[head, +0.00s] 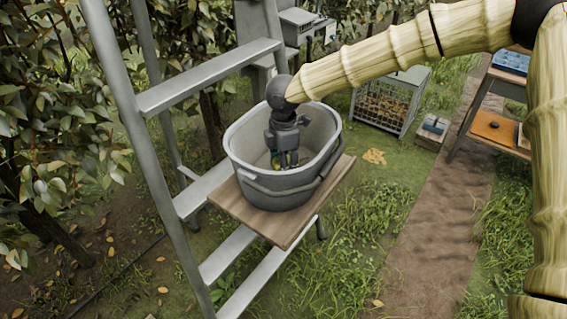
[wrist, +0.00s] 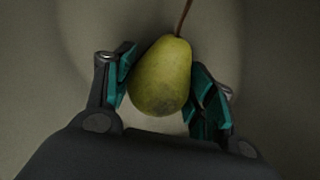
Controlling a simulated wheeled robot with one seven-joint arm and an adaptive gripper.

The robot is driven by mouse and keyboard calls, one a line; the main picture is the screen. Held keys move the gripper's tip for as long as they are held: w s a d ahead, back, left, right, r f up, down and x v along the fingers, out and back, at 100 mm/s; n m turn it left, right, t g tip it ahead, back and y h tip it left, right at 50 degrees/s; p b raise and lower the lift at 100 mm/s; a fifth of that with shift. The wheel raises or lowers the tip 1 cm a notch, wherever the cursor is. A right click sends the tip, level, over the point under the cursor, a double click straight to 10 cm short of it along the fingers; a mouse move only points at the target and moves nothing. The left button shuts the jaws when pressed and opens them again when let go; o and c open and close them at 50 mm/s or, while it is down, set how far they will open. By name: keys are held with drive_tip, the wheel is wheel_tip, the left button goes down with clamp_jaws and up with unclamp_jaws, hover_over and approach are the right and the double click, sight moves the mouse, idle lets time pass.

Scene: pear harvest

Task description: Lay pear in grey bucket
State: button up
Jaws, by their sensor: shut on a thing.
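The grey bucket (head: 247,180) stands upright on a wooden board fixed to the ladder in the head view. My gripper (head: 286,163) points down inside the bucket, below its rim. In the wrist view my gripper (wrist: 165,98) is shut on a green pear (wrist: 161,76), with a teal pad on either side of it. The pear's stem points to the upper right. The grey bucket's inside (wrist: 270,60) fills the background there. In the head view the pear is mostly hidden by the fingers, and I cannot tell whether it touches the bucket floor.
The metal ladder (head: 205,78) stands close to the left of the bucket. The wooden board (head: 262,222) carries the bucket. A wire crate (head: 385,105) stands on the grass behind, and a table with trays (head: 497,128) is at the right. Leafy branches fill the left.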

drive_tip(key=o, duration=1.2)
